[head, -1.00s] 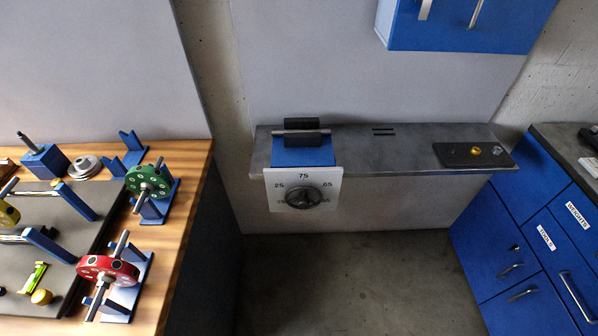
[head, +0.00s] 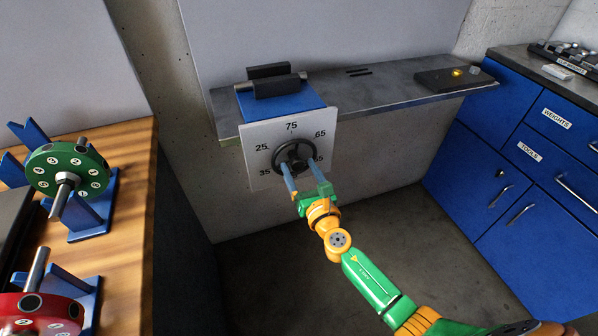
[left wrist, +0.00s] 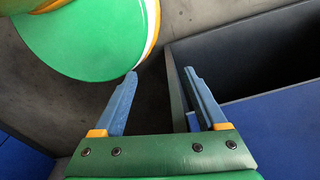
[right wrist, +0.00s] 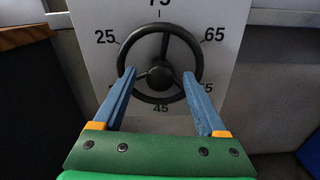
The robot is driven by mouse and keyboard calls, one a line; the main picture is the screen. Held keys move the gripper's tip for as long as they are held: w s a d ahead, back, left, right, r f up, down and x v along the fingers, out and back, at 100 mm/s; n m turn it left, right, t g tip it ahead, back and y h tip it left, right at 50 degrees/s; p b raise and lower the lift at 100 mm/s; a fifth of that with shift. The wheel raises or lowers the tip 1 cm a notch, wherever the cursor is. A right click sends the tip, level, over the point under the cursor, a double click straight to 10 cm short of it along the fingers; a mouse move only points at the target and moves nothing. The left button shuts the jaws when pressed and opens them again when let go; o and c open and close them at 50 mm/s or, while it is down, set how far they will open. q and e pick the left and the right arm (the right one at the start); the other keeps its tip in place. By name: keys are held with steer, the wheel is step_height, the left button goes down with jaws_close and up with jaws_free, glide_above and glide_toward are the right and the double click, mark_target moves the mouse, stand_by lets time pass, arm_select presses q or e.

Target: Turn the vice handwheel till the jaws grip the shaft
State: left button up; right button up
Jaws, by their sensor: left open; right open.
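The vice handwheel (head: 293,157) is a dark three-spoked wheel on a white dial plate (head: 262,139) marked with numbers from 25 to 75. It also shows in the right wrist view (right wrist: 160,37). My right gripper (head: 301,170) is open, its blue fingers at the left and right of the wheel's lower rim; I cannot tell whether they touch it. The vice's dark jaws (head: 269,71) sit above on a blue block (head: 282,103), with a grey shaft (head: 303,76) between them. My left gripper (left wrist: 165,82) is open and empty, away from the vice.
The grey shelf (head: 385,96) carries a dark pad (head: 435,81) at its right. Blue drawer cabinets (head: 495,170) stand at the right. A wooden bench (head: 138,180) at the left holds a green rotor (head: 67,168) and a red rotor (head: 40,312) on blue stands.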

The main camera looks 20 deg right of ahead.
steer(key=shift+c, duration=1)
jaws_close()
steer(key=shift+m, duration=0.4)
